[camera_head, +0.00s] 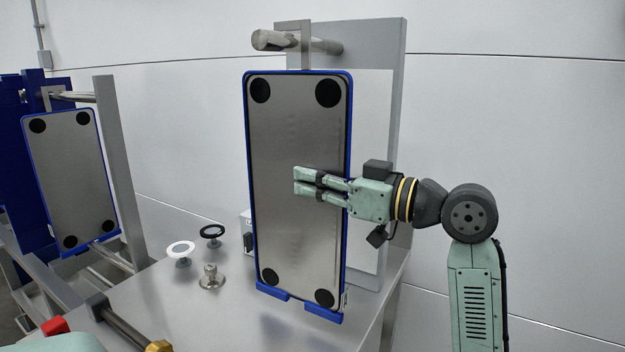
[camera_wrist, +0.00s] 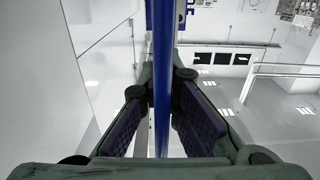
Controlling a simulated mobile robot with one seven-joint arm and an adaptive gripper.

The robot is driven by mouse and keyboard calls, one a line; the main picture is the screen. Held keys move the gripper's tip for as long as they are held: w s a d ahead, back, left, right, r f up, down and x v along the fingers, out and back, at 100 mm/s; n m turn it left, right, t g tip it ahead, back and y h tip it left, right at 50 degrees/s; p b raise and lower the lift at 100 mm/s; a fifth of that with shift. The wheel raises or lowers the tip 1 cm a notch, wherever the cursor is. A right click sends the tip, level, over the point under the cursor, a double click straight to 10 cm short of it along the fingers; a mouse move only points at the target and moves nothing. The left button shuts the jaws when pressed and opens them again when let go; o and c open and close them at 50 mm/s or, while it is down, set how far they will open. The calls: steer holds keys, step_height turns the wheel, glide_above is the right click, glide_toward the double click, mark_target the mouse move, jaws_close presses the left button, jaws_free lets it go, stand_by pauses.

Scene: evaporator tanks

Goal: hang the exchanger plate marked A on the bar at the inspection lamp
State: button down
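A grey exchanger plate (camera_head: 297,130) with a blue rim and black corner discs is upright at the lit panel. Its hanger (camera_head: 306,48) reaches up around the round bar (camera_head: 272,40) and appears hung there. I see no letter A on it. A white panel, likely the inspection lamp (camera_head: 372,150), is partly hidden behind the plate. In the wrist view, the plate's blue edge (camera_wrist: 162,100) runs between the spread finger pads, with room on both sides.
A similar plate (camera_head: 72,170) hangs on the blue rack (camera_head: 20,150) at left. The steel table (camera_head: 200,320) holds a white disc piece (camera_head: 181,249), a black disc piece (camera_head: 212,231) and a metal knob (camera_head: 211,277). A rail (camera_head: 125,328) crosses at front left.

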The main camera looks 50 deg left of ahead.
steer(key=c, duration=1.7)
jaws_free()
steer(key=v, duration=1.2)
steer(key=shift+r, duration=0.1)
steer(key=shift+d, duration=0.15)
